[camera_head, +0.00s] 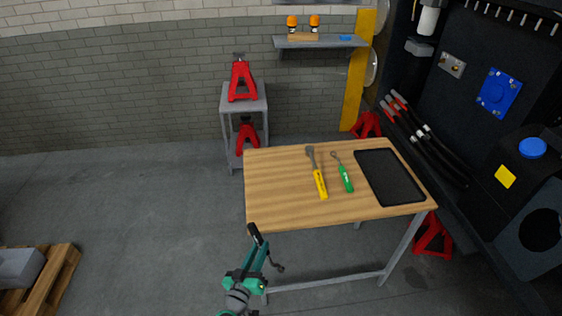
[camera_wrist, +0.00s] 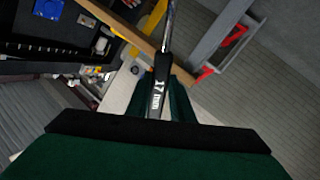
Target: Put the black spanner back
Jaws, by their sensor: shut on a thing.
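My gripper (camera_head: 258,252) is in front of the table's near left corner in the head view. It is shut on the black spanner (camera_head: 255,234). In the wrist view the black spanner (camera_wrist: 160,92) has a black handle marked "17 mm" and a metal shaft reaching up the picture, with my dark green gripper fingers around the handle. A yellow-handled spanner (camera_head: 320,182) and a green-handled spanner (camera_head: 346,180) lie side by side on the wooden table (camera_head: 275,185). An empty black tray (camera_head: 388,177) lies to their right.
The left part of the tabletop is bare. Red jack stands (camera_head: 241,82) stand on a grey rack behind the table. A dark machine (camera_head: 500,60) with black hoses is at the right. A wooden pallet (camera_head: 45,280) lies at the lower left. The floor left of the table is clear.

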